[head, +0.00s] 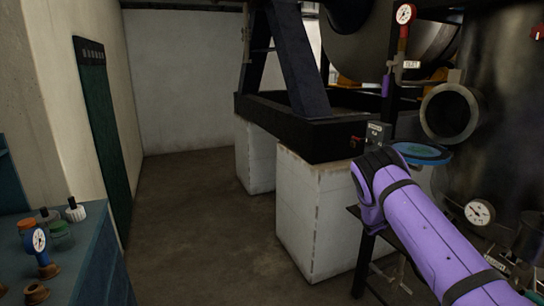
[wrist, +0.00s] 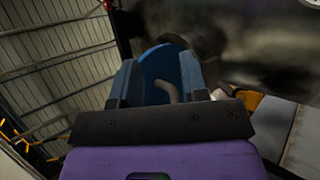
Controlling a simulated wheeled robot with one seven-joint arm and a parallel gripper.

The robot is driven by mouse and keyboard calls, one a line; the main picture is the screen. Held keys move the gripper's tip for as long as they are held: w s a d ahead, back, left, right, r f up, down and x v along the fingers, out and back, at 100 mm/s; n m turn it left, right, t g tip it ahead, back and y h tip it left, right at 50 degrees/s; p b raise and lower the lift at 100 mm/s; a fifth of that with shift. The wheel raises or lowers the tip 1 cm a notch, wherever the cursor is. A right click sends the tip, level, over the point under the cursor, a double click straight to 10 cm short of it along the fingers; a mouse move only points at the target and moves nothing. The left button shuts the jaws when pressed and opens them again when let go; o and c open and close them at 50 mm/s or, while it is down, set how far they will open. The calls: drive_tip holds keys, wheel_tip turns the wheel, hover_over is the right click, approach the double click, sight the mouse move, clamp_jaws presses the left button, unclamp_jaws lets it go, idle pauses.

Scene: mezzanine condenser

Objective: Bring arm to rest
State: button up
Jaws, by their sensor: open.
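My purple arm (head: 425,225) reaches in from the lower right of the head view, and its black-banded wrist end bends near the corner of a white block. My gripper's fingers are hidden in the head view. In the wrist view my gripper (wrist: 158,64) is open, with one blue-grey finger on each side. A blue rounded thing (wrist: 154,68) with a tan curved piece shows between the fingers. I cannot tell whether it touches them. In the head view a blue-rimmed disc (head: 421,152) lies just right of the wrist; I cannot tell whether it is the same thing.
White blocks (head: 313,215) carry a black frame (head: 310,138) close behind my arm. A dark tank (head: 500,110) with gauges stands at the right. A blue bench (head: 95,265) with small fittings is at the lower left. The floor (head: 190,220) between is clear.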

drive_tip(key=s+r+g+y, duration=0.2)
drive_tip(key=s+r+y, duration=1.2)
drive_tip(key=s+r, duration=0.45)
drive_tip(key=s+a+r+n+t+y, duration=0.2)
drive_tip(key=s+a+t+y, duration=0.2)
drive_tip(key=s, duration=0.5)
drive_tip(key=s+a+r+n+t+y, duration=0.1)
drive_tip(key=s+a+t+y, duration=0.3)
drive_tip(key=s+a, duration=0.5)
drive_tip(key=s+a+r+n+t+y, duration=0.2)
drive_tip(key=s+a, duration=0.4)
drive_tip(key=s, duration=0.5)
drive_tip(key=shift+a+r+n+t+y, duration=0.3)
drive_tip(key=shift+n+t+y, duration=0.3)
drive_tip(key=shift+t+y, duration=0.35)
